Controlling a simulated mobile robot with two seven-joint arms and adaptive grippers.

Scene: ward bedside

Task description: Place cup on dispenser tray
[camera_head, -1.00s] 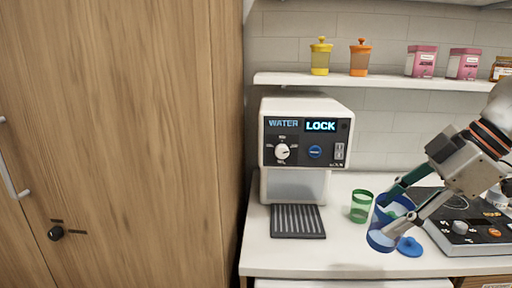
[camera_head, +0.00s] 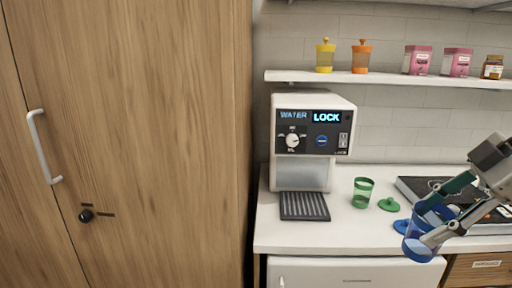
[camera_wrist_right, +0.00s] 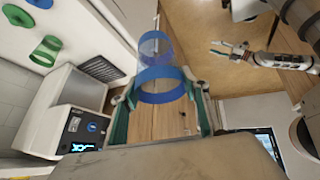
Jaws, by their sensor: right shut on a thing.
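A clear blue cup (camera_head: 418,246) is in my right gripper (camera_head: 430,226), whose fingers are shut on its sides. The cup is in the air near the counter's front edge, at the right. In the right wrist view the cup (camera_wrist_right: 155,50) shows between the fingers (camera_wrist_right: 160,98). The black ribbed dispenser tray (camera_head: 304,206) lies empty below the white water dispenser (camera_head: 310,140), left of the cup and apart from it. The tray also shows in the wrist view (camera_wrist_right: 102,68). My left gripper (camera_wrist_right: 218,48) is open and empty in the wrist view, out of the head view.
A green cup (camera_head: 363,193) stands on the counter (camera_head: 345,232) between tray and gripper. A green lid (camera_head: 389,204) and a blue lid (camera_head: 402,226) lie near it. A hotplate unit (camera_head: 425,186) is at the right. A wooden cabinet (camera_head: 150,150) fills the left.

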